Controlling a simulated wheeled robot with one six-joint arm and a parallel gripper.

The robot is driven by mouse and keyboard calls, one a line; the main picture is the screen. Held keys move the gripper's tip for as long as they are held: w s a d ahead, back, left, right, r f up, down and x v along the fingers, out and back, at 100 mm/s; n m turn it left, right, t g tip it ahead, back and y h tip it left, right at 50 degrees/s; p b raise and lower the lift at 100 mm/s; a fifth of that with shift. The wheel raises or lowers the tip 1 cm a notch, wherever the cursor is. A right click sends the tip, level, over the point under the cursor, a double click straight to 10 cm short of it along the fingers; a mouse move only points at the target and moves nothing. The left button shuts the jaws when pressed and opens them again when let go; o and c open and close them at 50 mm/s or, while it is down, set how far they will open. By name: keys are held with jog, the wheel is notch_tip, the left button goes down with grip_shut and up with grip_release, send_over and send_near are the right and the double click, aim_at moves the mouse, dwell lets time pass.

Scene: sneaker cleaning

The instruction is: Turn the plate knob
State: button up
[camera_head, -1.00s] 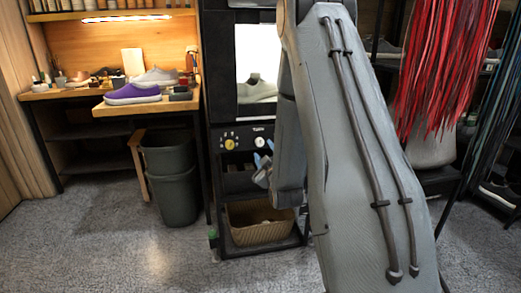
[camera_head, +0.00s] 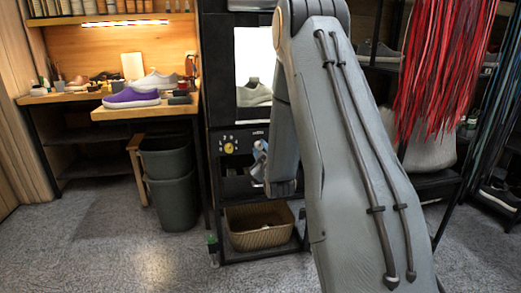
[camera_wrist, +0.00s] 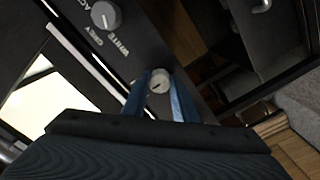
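The plate knob (camera_wrist: 158,82) is a small round light knob with a dark mark, on a black panel in the wrist view. My gripper (camera_wrist: 160,92) has its two blue fingers on either side of it, spread apart. I cannot tell whether they touch the knob. In the head view my gripper (camera_head: 260,150) is at the front of the black machine and covers this knob. A second knob (camera_wrist: 105,14) with printed words GREY and WHITE sits up and left in the wrist view. It looks yellow in the head view (camera_head: 230,148).
The machine's lit window (camera_head: 254,60) shows a shoe above the panel. A woven basket (camera_head: 258,232) is on its lower shelf. A dark bin (camera_head: 170,190) stands to the left below a bench with a purple shoe (camera_head: 131,98). Red laces (camera_head: 445,70) hang at right.

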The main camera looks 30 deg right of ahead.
jog(key=shift+c, duration=0.4)
jog(key=m+p, duration=0.1)
jog(key=m, duration=0.3)
jog(key=shift+m+p, duration=0.3)
jog(key=shift+p, duration=0.1)
jog(key=shift+m+p, duration=0.7)
jog(key=shift+m, duration=1.5)
jog(key=o, duration=1)
jog(key=shift+o, duration=0.2)
jog(key=p+v, duration=0.1)
jog(key=v, duration=0.7)
jog(key=shift+w+a, duration=0.15)
